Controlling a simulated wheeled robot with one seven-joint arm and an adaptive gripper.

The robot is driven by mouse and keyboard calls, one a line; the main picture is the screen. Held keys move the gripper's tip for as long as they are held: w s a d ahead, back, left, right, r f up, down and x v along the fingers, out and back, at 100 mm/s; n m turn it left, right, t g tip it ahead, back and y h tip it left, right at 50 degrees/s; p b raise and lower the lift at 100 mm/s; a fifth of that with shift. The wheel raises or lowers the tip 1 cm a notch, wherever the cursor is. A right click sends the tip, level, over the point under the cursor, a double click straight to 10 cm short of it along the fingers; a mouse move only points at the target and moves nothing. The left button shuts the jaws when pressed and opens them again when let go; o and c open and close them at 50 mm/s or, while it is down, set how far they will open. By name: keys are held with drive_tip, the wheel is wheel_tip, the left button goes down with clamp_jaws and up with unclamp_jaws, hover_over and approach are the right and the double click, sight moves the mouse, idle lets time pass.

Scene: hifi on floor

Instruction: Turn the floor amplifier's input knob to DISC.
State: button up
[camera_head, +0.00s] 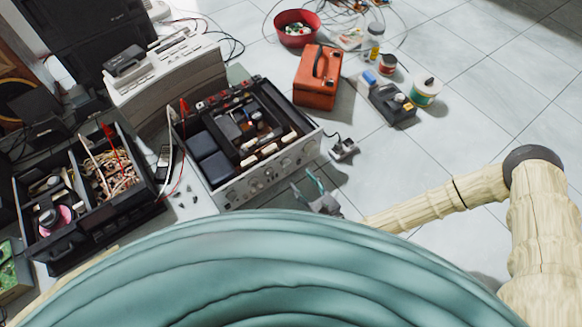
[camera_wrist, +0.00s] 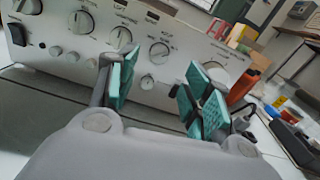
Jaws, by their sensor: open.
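The floor amplifier (camera_head: 268,172) is a silver-fronted unit with its top open and parts inside, at the centre of the head view. Its front panel (camera_wrist: 62,44) fills the upper left of the wrist view, tilted, with a row of round knobs and small buttons. One knob (camera_wrist: 159,53) shows between my fingers; another (camera_wrist: 120,38) is just above the left finger. The right finger partly covers a larger knob. The labels are too small to read, so I cannot tell which is the input knob. My gripper (camera_head: 307,184) is open and empty, its teal pads (camera_wrist: 160,78) before the panel, apparently apart from it.
A small grey box with a cable (camera_head: 344,149) lies on the floor near the amplifier's right corner. An orange case (camera_head: 317,78), a red bowl (camera_head: 297,28) and tins stand behind. An open black tool case (camera_head: 90,222) is at the left.

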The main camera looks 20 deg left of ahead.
sight(288, 165)
drive_tip(key=b+x, duration=0.2)
drive_tip(key=x, duration=0.5)
drive_tip(key=shift+w+a, duration=0.2)
drive_tip(key=shift+a, duration=0.05)
drive_tip(key=c, duration=1)
drive_tip(key=shift+c, duration=0.2)
